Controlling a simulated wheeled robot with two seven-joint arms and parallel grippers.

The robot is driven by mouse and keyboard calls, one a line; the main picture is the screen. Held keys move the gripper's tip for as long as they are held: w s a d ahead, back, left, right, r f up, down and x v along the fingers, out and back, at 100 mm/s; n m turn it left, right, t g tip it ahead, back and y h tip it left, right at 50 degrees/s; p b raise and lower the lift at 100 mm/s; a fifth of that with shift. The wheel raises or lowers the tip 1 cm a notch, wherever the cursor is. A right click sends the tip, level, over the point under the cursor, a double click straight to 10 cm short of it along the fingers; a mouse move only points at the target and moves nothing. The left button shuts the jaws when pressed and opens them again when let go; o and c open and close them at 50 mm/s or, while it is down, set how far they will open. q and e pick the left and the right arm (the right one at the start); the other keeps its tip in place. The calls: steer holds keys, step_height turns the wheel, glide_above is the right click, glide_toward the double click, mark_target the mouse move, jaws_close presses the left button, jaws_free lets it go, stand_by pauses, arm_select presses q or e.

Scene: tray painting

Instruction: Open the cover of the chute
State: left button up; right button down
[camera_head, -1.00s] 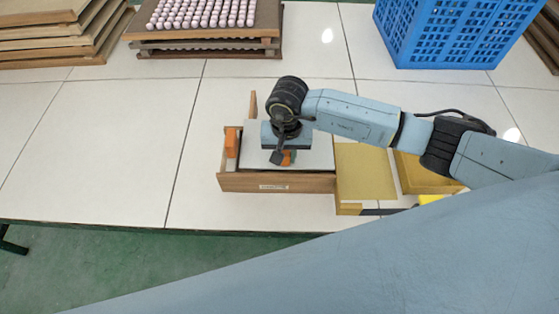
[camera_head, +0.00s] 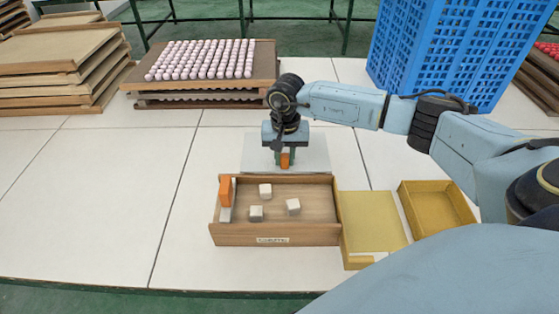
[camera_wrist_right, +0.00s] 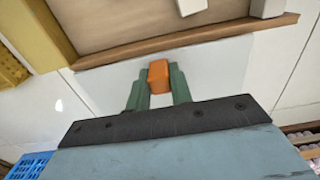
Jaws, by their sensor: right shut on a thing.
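The chute is a wooden box (camera_head: 275,240) standing near the front of the table, with its top open and white cubes (camera_head: 256,213) lying inside. Its cover is a pale flat plate (camera_head: 315,155) behind the box's back wall, with an orange handle (camera_head: 285,161). My right gripper (camera_head: 286,157) is shut on this handle. In the right wrist view, the green fingers (camera_wrist_right: 158,88) sit either side of the orange handle (camera_wrist_right: 158,75), with the plate (camera_wrist_right: 215,68) beneath. Whether the plate touches the table is unclear. My left gripper is not in view.
An orange piece (camera_head: 225,190) stands at the box's left end. Yellow trays (camera_head: 370,215) (camera_head: 437,205) lie to its right. A rack of pinkish pieces (camera_head: 205,60), stacked wooden trays (camera_head: 60,60) and a blue crate (camera_head: 430,45) stand behind. The table's left part is clear.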

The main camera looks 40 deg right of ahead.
steer(key=c, duration=1.2)
jaws_free()
steer(key=shift+c, duration=0.2)
step_height(320, 180, up, 13)
steer(key=shift+r, duration=0.2)
steer(key=shift+s+f, duration=0.1)
